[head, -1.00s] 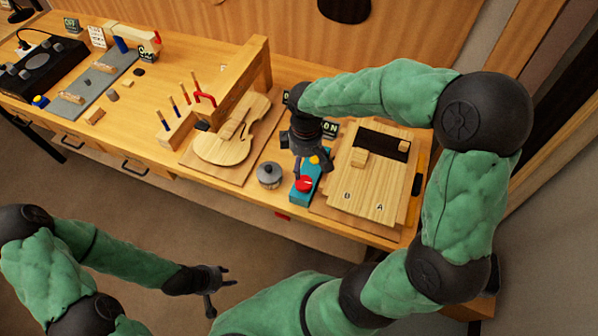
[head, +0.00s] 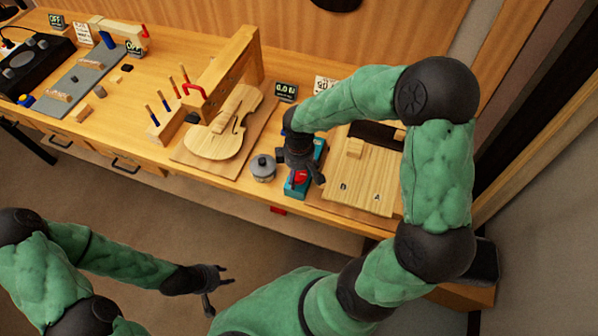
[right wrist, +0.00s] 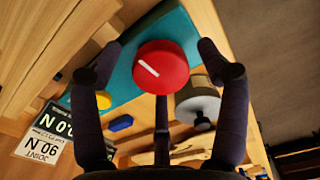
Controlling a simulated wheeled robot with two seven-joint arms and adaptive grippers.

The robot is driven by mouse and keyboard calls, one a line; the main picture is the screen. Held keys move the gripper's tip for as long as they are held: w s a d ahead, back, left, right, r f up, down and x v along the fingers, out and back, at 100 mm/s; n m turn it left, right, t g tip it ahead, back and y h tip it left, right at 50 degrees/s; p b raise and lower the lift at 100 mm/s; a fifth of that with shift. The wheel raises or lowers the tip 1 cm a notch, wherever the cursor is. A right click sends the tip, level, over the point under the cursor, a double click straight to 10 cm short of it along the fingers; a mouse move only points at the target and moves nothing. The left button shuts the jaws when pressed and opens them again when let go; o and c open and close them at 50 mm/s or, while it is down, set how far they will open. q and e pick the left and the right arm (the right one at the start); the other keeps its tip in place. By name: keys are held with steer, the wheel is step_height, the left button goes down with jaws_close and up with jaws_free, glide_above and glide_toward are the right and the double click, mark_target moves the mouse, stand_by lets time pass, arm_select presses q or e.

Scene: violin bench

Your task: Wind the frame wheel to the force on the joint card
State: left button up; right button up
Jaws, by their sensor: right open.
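The red wheel (right wrist: 162,70) with a white pointer line sits on a teal block (right wrist: 125,75). My open right gripper (head: 304,180) is over the wheel (head: 299,177), with a finger on either side of it in the right wrist view (right wrist: 160,48). I see gaps there between fingers and wheel. The white joint card (right wrist: 40,150) shows "JOINT" and a number like 90 N, partly covered by a finger; it also stands at the bench back (head: 325,86). The dark display (head: 286,92) beside it reads 0.0 N. My left gripper (head: 217,283) is open and empty, off the bench.
A lidded grey pot (head: 263,168) stands just left of the teal block. A pale plate marked B and A (head: 360,188) lies to the right. The violin body (head: 215,140) and a wooden frame (head: 225,75) are further left. A yellow button (right wrist: 103,99) is close to a finger.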

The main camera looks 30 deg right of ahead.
steer(key=c, duration=1.1)
steer(key=m+b, duration=0.1)
steer(key=m, duration=0.1)
steer(key=shift+f+m, duration=0.1)
steer(key=shift+m, duration=0.2)
steer(key=shift+c, duration=0.2)
steer(key=shift+s+m+b, duration=0.1)
steer(key=shift+m+b, duration=0.25)
steer(key=shift+m, duration=0.55)
steer(key=o, duration=1.1)
steer(key=shift+o, duration=0.2)
